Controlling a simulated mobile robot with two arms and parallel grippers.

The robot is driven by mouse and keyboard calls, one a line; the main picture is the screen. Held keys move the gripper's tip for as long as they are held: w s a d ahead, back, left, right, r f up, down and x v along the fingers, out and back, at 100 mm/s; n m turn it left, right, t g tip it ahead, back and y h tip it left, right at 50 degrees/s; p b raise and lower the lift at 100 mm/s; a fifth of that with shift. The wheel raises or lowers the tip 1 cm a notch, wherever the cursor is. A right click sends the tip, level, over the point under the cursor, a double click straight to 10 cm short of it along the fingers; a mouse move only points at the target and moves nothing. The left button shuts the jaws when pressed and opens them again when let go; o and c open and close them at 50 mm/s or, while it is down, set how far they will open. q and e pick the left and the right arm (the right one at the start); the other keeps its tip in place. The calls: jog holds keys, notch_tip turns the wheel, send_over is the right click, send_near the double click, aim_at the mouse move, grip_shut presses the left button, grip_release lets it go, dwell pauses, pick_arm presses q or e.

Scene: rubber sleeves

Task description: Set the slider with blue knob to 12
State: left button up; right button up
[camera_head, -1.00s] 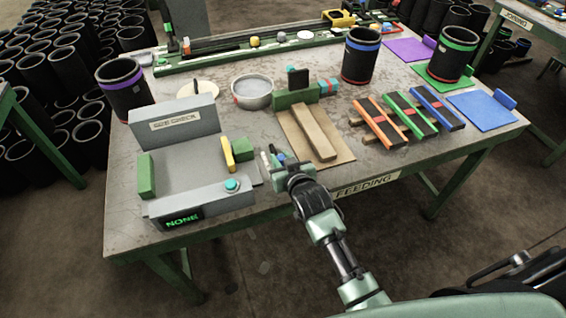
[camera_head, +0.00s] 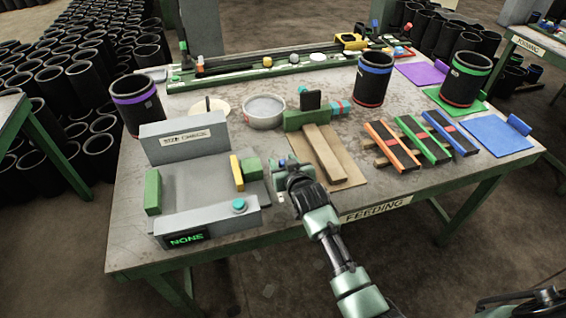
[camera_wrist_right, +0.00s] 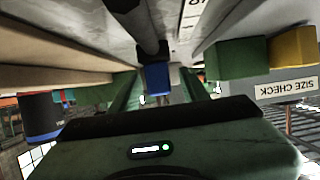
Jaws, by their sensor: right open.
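The blue knob (camera_wrist_right: 157,77) shows in the right wrist view, between the fingers of my right gripper (camera_wrist_right: 160,92), with a dark rod beside it. A pale scale strip (camera_wrist_right: 190,18) with black markings lies by the rod; the knob's reading cannot be made out. In the head view my right gripper (camera_head: 285,167) is low over the table between the size check station and the wooden board. It is open and covers most of the slider there. I cannot tell whether the fingers touch the knob. My left gripper is out of view.
The grey size check station (camera_head: 185,220), its display reading NONE, stands close on the left with a yellow block (camera_head: 237,172) and green block (camera_head: 252,169). The wooden board (camera_head: 345,178) is close on the right. Coloured-striped bars (camera_head: 392,145) lie further right.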

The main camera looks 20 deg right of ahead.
jog(key=v, duration=0.7)
jog(key=shift+s+r, duration=0.2)
jog(key=shift+s, duration=0.15)
